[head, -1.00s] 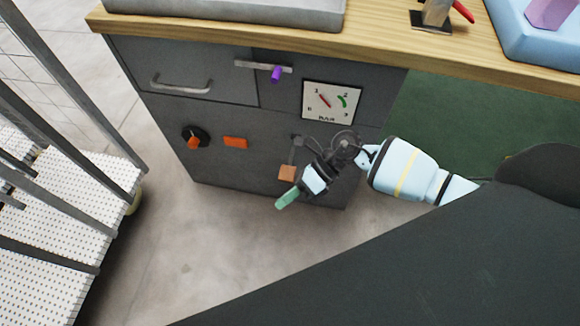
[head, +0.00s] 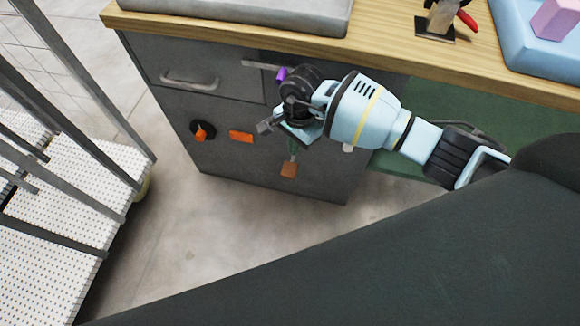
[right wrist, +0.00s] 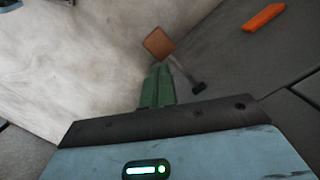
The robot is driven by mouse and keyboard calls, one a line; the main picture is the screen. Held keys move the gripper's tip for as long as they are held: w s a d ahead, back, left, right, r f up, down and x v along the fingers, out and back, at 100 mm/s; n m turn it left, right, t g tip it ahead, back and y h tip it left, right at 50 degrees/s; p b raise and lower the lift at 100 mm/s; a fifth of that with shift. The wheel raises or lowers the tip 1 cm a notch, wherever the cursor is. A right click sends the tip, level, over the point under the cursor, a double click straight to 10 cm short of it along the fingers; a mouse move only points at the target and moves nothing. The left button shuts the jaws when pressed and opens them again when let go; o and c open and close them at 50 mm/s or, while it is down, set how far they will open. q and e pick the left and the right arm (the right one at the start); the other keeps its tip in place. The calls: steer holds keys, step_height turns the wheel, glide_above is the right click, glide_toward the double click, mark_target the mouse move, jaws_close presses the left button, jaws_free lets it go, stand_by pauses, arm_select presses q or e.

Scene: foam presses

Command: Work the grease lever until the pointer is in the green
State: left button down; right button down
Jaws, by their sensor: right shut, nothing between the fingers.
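The grease lever is a thin grey rod with a square brown-orange end (head: 289,169), low on the front of the grey cabinet. It also shows in the right wrist view, where its end (right wrist: 158,43) lies just beyond my fingertips. My right gripper (head: 292,152) is over the lever in the head view, green fingers pointing down. In the right wrist view the green fingers (right wrist: 157,85) are together and empty, beside the rod. I cannot tell whether they touch it. The gauge is hidden behind my right arm, so its pointer cannot be read. My left gripper is out of view.
The wooden bench top (head: 230,39) overhangs. White perforated steps (head: 60,215) with grey rails stand left. Floor before the cabinet is clear.

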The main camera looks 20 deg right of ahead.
mark_target(291, 168)
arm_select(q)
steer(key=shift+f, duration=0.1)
arm_select(e)
steer(key=shift+f, duration=0.15)
